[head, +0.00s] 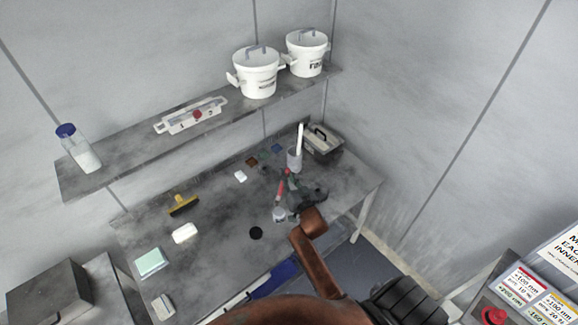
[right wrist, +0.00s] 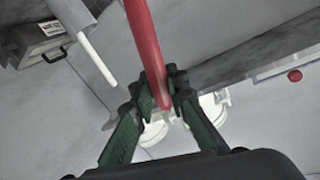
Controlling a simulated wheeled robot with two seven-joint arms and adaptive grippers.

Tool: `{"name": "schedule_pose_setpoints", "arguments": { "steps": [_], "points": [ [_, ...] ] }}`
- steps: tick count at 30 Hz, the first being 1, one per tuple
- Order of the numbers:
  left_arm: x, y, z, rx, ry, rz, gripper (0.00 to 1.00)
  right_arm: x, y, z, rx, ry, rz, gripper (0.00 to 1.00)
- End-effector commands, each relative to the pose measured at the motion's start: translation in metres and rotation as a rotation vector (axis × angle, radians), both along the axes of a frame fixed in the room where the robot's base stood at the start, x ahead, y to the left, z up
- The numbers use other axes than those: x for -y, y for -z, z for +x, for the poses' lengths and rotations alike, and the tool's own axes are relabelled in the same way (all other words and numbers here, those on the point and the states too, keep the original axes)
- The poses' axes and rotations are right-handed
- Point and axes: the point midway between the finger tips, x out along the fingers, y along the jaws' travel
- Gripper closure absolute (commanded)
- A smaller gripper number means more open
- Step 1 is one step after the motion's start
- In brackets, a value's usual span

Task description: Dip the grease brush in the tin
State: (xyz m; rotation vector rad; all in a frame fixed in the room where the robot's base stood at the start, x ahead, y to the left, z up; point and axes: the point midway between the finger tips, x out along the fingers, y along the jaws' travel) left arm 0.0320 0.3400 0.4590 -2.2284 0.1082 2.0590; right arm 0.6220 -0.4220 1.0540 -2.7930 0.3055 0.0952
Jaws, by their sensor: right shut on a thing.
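My right gripper (head: 292,191) is shut on the red handle of the grease brush (head: 282,190), over the right part of the bench. In the right wrist view the red handle (right wrist: 145,45) stands between the green fingers (right wrist: 160,100) and runs out of the top edge. A small grey tin (head: 279,214) stands on the bench just below the gripper. The brush's lower end shows at the tin's top; I cannot tell whether it is inside or above it. The bristles are not visible. My left gripper is not in view.
A grey cup (head: 294,162) with a white stick and a grey toolbox (head: 322,143) stand behind the gripper. A black disc (head: 256,233) lies left of the tin. A shelf (head: 140,153) with white pots (head: 256,78) runs above.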

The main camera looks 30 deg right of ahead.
Motion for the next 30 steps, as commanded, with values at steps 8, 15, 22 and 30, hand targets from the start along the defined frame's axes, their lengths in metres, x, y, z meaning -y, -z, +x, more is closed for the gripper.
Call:
{"name": "schedule_pose_setpoints", "arguments": {
  "steps": [8, 15, 22, 30],
  "points": [
    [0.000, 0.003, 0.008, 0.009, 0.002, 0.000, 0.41, 0.013, 0.009, 0.003, -0.003, 0.018, 0.014, 1.00],
    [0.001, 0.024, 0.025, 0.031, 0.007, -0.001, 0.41, 0.013, 0.030, 0.002, -0.003, 0.017, 0.013, 1.00],
    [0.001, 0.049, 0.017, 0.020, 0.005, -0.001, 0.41, 0.012, 0.053, 0.002, -0.004, 0.017, 0.012, 1.00],
    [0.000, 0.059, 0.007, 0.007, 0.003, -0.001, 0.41, 0.012, 0.061, 0.002, -0.002, 0.017, 0.013, 1.00]
  ]
}}
